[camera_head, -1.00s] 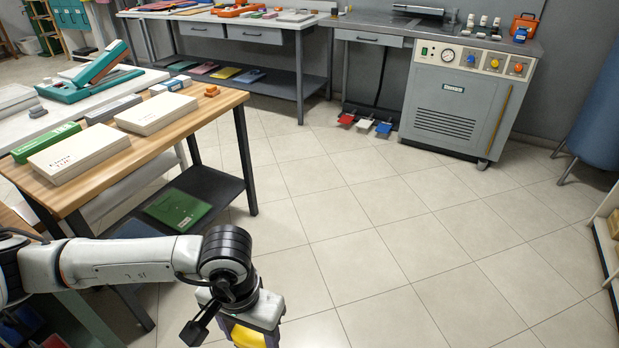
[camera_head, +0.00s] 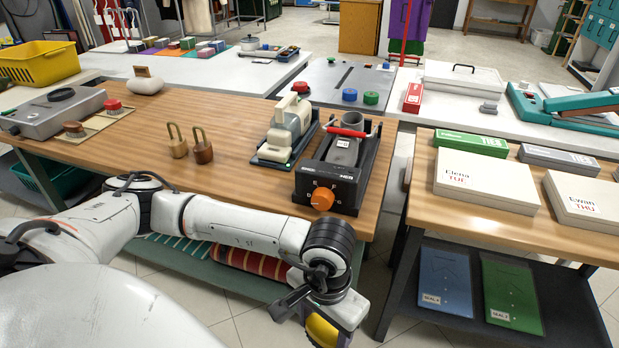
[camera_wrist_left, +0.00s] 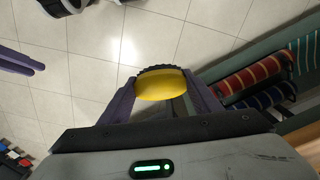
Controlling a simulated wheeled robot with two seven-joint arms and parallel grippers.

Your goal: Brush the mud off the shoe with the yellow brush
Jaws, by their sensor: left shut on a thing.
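My left gripper (camera_head: 330,325) is at the bottom of the head view, low in front of the wooden table. It is shut on the yellow brush (camera_head: 322,330), of which only a part shows there. In the left wrist view the brush (camera_wrist_left: 161,84) sits between the two purple fingers, with its dark bristle edge on the far side, above the tiled floor. No muddy shoe can be made out for certain in the head view. A dark shape at the top left of the wrist view is too cropped to name.
A second wooden table (camera_head: 462,190) with boxes stands at the right.

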